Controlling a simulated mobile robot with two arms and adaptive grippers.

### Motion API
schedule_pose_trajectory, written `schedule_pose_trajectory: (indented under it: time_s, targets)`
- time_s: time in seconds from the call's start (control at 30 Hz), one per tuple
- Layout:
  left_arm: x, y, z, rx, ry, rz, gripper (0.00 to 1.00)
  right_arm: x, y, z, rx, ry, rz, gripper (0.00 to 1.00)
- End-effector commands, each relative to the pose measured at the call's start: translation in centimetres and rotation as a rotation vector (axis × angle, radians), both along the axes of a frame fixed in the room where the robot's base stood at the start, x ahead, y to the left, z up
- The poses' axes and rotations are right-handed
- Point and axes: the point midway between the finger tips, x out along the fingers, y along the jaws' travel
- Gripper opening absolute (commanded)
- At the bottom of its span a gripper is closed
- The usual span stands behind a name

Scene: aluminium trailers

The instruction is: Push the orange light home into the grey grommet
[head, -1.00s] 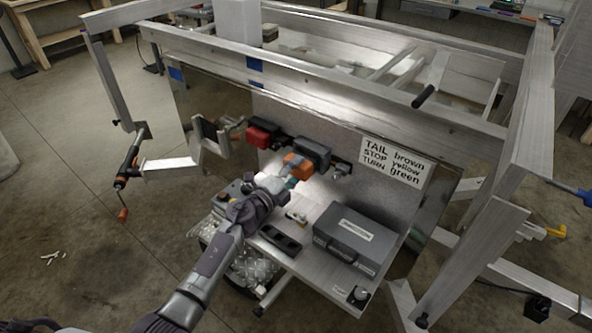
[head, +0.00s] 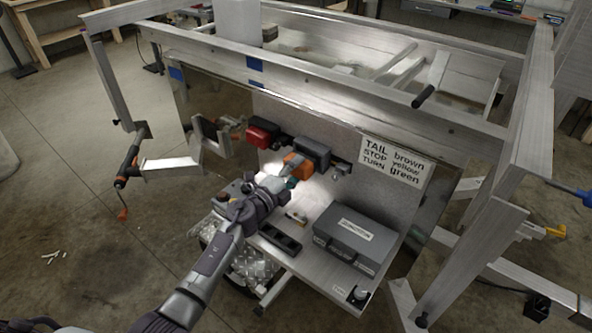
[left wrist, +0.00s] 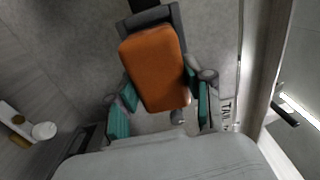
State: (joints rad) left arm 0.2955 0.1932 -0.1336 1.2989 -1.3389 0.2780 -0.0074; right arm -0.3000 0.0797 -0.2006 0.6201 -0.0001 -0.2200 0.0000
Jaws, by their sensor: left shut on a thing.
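The orange light (head: 297,165) is a rounded block in front of the dark grey grommet (head: 313,150) on the metal panel. In the left wrist view the orange light (left wrist: 155,68) is large, and its far end meets the rim of the grey grommet (left wrist: 150,18). How deep it sits inside is hidden. My left gripper (head: 291,180) is shut on the orange light. Its green-padded fingers (left wrist: 160,100) lie on either side of the light's near end. My right gripper is not in view.
A red light (head: 262,133) sits on the panel to the left. A wiring label (head: 392,163) is to the right. Below, a cart holds a grey case (head: 352,238) and a black tray (head: 280,238). A trailer rail (head: 330,95) runs above.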

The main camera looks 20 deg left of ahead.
Motion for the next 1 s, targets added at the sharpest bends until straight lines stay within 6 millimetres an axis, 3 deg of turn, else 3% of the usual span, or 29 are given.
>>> schedule_pose_trajectory:
  time_s: [1.0]
  targets:
    - [1.6, -0.6, 0.1, -0.001, -0.002, 0.000, 0.12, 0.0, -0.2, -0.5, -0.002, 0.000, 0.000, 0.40]
